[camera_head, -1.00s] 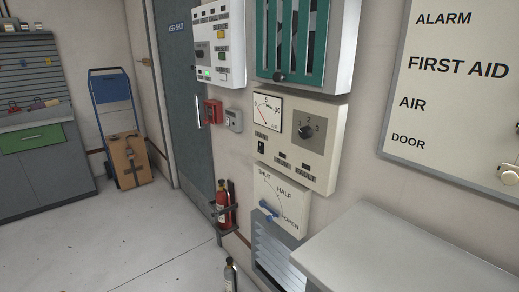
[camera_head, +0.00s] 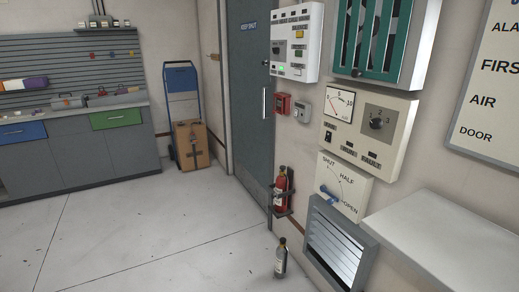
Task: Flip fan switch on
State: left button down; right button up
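A small dark fan switch (camera_head: 327,137) sits at the panel's lower left, under the gauge. Its lever is too small to tell which way it points. Below the panel is a damper plate (camera_head: 343,186) marked SHUT, HALF and OPEN, with a blue handle (camera_head: 328,196). Neither of my grippers shows in the head view.
A grey-white cabinet top (camera_head: 450,235) juts out at the lower right. A louvred vent (camera_head: 335,250) is below the damper plate. A bottle (camera_head: 280,258) stands on the floor near a wall-mounted red extinguisher (camera_head: 281,190). The floor (camera_head: 150,235) to the left is clear.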

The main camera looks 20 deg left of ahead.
aim_at(329, 135)
jog(key=u, duration=0.55)
jog(key=i, duration=0.9)
jog(key=z, duration=0.7)
jog(key=i, duration=0.65)
jog(key=z, duration=0.65)
